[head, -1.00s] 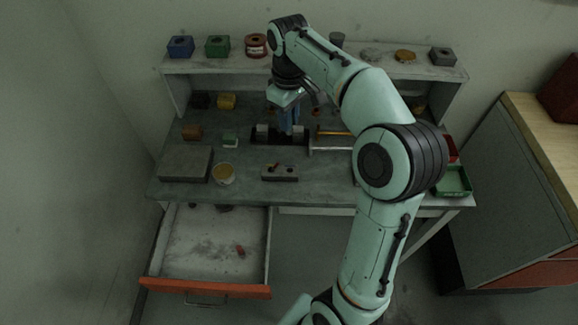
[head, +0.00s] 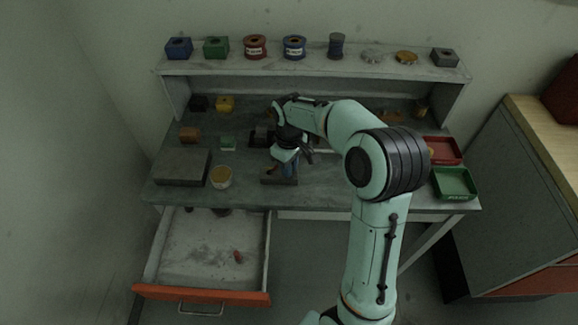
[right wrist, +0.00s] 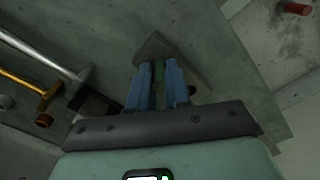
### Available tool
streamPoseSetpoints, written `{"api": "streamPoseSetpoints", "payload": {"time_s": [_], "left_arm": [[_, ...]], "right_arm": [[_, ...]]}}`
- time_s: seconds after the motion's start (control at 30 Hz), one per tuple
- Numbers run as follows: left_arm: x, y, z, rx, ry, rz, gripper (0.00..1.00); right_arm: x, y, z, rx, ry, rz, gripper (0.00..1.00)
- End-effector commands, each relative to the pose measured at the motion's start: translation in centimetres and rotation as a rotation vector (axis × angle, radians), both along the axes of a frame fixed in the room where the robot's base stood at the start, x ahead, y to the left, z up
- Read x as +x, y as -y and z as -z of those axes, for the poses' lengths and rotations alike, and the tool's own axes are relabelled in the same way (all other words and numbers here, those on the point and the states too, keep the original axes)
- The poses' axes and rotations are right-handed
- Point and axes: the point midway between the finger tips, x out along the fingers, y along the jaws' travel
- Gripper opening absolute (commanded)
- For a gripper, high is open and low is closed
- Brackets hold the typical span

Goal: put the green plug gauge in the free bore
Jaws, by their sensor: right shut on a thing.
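My right gripper (head: 285,174) is over the grey bore block (head: 291,181) on the bench and hides much of it. In the right wrist view, its blue fingers (right wrist: 159,82) are shut on the green plug gauge (right wrist: 158,71), which shows as a narrow green strip between them. The grey block (right wrist: 152,47) lies right behind the fingertips there. A dark round spot (right wrist: 192,90) shows beside the right finger, perhaps a bore. The lower end of the gauge is hidden, so I cannot tell whether it is in a bore. My left gripper is not in view.
A grey plate (head: 182,167) and a yellow-topped pot (head: 221,176) stand left of the block. Red (head: 443,150) and green (head: 455,183) trays stand at the right. A drawer (head: 212,250) hangs open below.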

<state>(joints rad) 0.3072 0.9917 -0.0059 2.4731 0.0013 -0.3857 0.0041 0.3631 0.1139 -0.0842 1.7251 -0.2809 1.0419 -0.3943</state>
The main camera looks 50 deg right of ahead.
Motion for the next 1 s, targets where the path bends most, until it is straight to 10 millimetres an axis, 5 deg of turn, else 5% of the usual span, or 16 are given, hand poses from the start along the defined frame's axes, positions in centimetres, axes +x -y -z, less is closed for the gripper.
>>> {"api": "streamPoseSetpoints", "payload": {"time_s": [0.37,0.4,0.47,0.77,1.0], "left_arm": [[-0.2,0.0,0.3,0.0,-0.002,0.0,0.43],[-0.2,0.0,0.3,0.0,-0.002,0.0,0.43],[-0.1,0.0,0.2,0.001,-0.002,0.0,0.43],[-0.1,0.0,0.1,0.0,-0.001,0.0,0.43],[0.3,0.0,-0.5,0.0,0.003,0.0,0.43]], "right_arm": [[0.0,0.0,0.4,-0.001,0.001,0.0,0.0],[0.0,0.0,0.4,0.0,0.001,0.0,0.24],[0.0,0.0,0.4,0.0,0.001,0.0,0.43],[0.0,0.0,0.2,0.0,0.001,0.0,0.43],[0.2,0.1,-2.7,-0.003,0.006,0.0,0.43]]}}
